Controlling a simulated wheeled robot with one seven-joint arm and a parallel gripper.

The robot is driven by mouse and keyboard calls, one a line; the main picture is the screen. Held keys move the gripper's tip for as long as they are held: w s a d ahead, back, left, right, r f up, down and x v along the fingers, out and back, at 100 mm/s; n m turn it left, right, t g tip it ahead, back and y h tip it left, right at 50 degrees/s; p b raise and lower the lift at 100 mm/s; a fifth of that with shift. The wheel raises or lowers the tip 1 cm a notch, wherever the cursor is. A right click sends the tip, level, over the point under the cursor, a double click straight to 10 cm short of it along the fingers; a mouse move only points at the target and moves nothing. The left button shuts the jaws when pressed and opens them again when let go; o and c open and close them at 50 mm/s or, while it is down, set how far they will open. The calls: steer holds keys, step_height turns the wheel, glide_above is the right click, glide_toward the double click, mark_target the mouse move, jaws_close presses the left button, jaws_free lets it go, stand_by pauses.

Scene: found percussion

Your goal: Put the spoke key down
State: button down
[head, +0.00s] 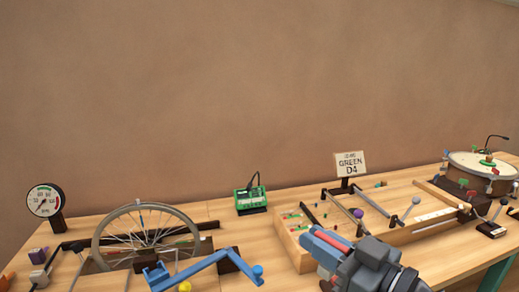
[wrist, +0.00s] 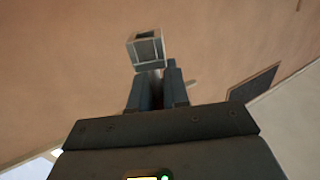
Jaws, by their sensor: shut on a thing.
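My gripper (head: 318,240) is at the lower middle of the head view, raised in front of the bench, its fingers pointing up and left. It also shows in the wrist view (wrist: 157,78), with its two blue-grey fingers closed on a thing. A small grey square-framed piece (wrist: 146,48), likely the head of the spoke key, sticks out past the fingertips. A red strip (head: 334,240) shows between the fingers in the head view. Most of the held thing is hidden by the fingers.
The wooden bench (head: 285,205) holds a spoked wheel (head: 197,235), a blue crank (head: 205,266), a round gauge (head: 45,202) and a green device (head: 250,197). A wooden frame with rods and a purple ball (head: 358,213) stands behind my gripper. A "GREEN D4" sign (head: 350,163) and drum (head: 480,178) are farther right.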

steer(key=w+d+f+m+t+h, duration=0.2)
steer(key=d+f+m+h, duration=0.15)
steer(key=f, duration=0.55)
steer(key=w+d+f+m+t+h, duration=0.2)
steer(key=d+f+h, duration=0.15)
steer(key=f, duration=0.55)
steer(key=s+d+f+m+h, duration=0.1)
steer(key=s+d+f+h, duration=0.1)
steer(key=s+f, duration=0.2)
steer(key=s+d+f+m+h, duration=0.1)
steer(key=s+f, duration=0.4)
steer(key=f, duration=0.6)
steer(key=shift+d+m+h, duration=0.35)
steer(key=shift+d+h, duration=0.55)
steer(key=shift+d, duration=0.05)
steer(key=shift+f, duration=0.1)
